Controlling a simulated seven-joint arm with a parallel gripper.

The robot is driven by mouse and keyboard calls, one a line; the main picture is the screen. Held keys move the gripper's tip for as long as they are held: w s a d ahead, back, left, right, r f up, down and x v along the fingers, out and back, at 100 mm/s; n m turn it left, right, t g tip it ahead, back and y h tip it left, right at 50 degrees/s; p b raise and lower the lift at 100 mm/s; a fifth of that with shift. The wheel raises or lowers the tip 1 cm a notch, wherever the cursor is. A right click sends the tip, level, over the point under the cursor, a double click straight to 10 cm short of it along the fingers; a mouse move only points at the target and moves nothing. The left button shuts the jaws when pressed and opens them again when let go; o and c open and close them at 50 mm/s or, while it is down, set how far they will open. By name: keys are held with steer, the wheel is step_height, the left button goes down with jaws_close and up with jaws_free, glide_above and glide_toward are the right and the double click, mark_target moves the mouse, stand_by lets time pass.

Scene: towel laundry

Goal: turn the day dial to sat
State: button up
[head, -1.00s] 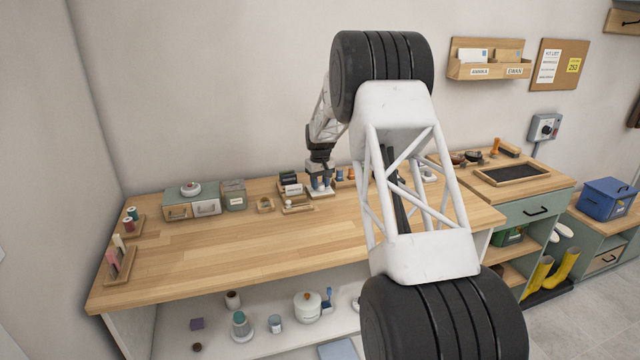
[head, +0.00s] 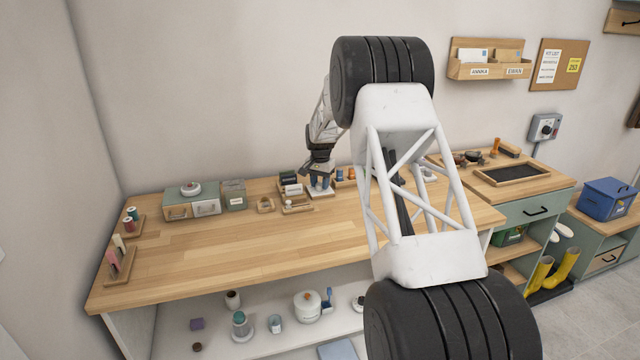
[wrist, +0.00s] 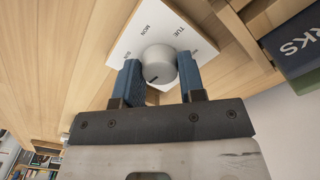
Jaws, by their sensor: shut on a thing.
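The day dial is a white plate (wrist: 126,45) with a round grey knob (wrist: 159,66) at its middle. In the wrist view, MON and TUE read clearly on the plate; smaller labels at its left and right are hard to read. A dark mark on the knob faces the lower left of that view, toward my gripper's palm. My gripper (wrist: 161,75) has its two blue fingers on either side of the knob, shut on it. The plate's near part is hidden by my gripper. In the head view, my gripper (head: 320,184) is down over the white plate (head: 322,193) at the bench's back.
A dark box (wrist: 298,48) marked with letters stands close right of the dial in the wrist view. In the head view, small wooden trays (head: 297,208) sit beside the dial. A green-grey drawer box (head: 193,204) stands further left.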

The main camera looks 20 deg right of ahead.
mark_target(320, 184)
steer(key=shift+m, duration=0.5)
steer(key=o, duration=0.9)
steer(key=shift+r, duration=0.1)
step_height(320, 184, up, 7)
steer(key=shift+r, duration=0.3)
stand_by(0.5)
